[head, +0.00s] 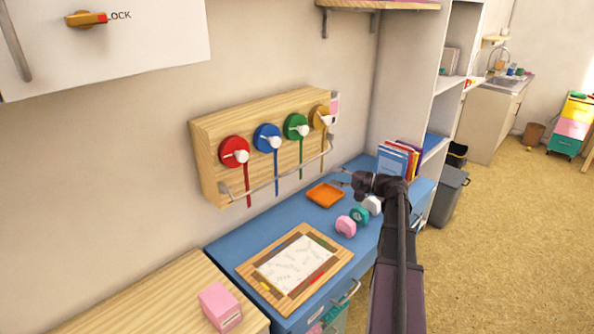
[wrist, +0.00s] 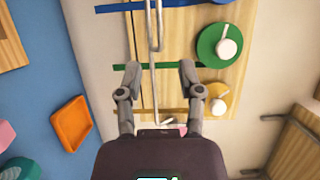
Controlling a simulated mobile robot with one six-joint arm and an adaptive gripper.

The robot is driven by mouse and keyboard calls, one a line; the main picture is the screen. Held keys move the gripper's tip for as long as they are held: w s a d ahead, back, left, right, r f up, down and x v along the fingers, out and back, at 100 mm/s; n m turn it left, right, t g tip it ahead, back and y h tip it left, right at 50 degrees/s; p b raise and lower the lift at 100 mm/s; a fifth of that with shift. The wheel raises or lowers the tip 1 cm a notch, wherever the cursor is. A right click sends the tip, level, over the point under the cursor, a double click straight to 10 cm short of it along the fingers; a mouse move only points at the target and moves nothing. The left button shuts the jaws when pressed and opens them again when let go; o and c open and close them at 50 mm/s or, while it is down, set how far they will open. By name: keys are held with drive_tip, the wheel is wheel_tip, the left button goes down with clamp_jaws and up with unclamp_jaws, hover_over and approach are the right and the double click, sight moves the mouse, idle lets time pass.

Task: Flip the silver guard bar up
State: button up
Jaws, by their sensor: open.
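The silver guard bar (head: 285,172) runs lengthwise, low across the front of a wooden wall board (head: 205,165), below the coloured discs. In the wrist view the bar (wrist: 153,88) runs up the middle of the picture. My gripper (head: 345,177) is at the board's right end, just above the blue desk. In the wrist view my gripper (wrist: 160,68) is open, one finger on each side of the bar, with a gap on both sides. Whether the fingers are level with the bar in depth is unclear.
The board carries red (head: 233,151), blue (head: 266,137), green (head: 295,126) and yellow (head: 320,117) discs with white knobs and hanging straps. An orange tray (head: 325,195) and small round stamps (head: 358,214) sit on the blue desk (head: 225,250) below. Books (head: 393,160) stand behind my arm.

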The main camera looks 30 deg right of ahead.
sight(298, 169)
drive_tip(key=shift+a, duration=0.1)
drive_tip(key=x, duration=1.3)
drive_tip(key=shift+w+a, duration=0.25)
drive_tip(key=shift+w, duration=0.05)
